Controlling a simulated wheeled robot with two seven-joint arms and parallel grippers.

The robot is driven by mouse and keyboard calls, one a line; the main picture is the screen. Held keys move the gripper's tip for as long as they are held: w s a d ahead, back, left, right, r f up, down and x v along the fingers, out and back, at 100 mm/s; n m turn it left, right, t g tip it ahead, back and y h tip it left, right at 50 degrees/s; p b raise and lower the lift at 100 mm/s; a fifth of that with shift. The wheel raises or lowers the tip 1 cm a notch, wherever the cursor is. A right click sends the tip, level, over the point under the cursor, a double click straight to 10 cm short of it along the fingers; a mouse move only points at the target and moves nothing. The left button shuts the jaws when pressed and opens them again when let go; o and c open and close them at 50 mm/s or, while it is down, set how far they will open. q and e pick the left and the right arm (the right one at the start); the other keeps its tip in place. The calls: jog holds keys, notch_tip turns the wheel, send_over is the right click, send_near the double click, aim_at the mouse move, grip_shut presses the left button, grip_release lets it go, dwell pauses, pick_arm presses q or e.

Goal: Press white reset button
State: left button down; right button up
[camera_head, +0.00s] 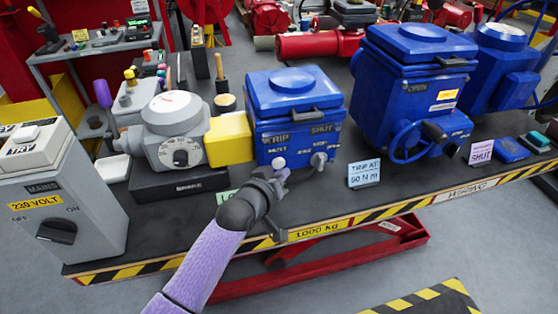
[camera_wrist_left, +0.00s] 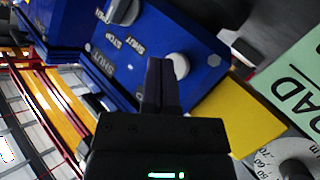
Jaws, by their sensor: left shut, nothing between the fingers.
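A round white button (camera_head: 278,162) sits on the lower left front of a blue actuator box (camera_head: 290,130) in the head view. In the left wrist view the white button (camera_wrist_left: 179,63) shows just beyond my fingertips, partly covered by them. My left gripper (camera_head: 278,175) is shut and empty, its tips right at the button. Whether they touch it, I cannot tell. In the left wrist view the closed fingers (camera_wrist_left: 162,80) point at the blue panel. My right gripper is not in view.
A grey selector knob (camera_head: 318,160) is on the same panel, right of the button. A yellow block (camera_head: 229,138) and a grey dial unit (camera_head: 176,130) adjoin on the left. A card (camera_head: 364,173) stands to the right. More blue actuators (camera_head: 415,85) stand further right.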

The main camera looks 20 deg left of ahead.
pick_arm(q)
jog(key=shift+f, duration=0.1)
jog(key=s+d+p, duration=0.1)
jog(key=s, duration=0.1)
jog(key=s+d+p, duration=0.1)
jog(key=s+p, duration=0.1)
jog(key=shift+d, duration=0.4)
dwell(0.6)
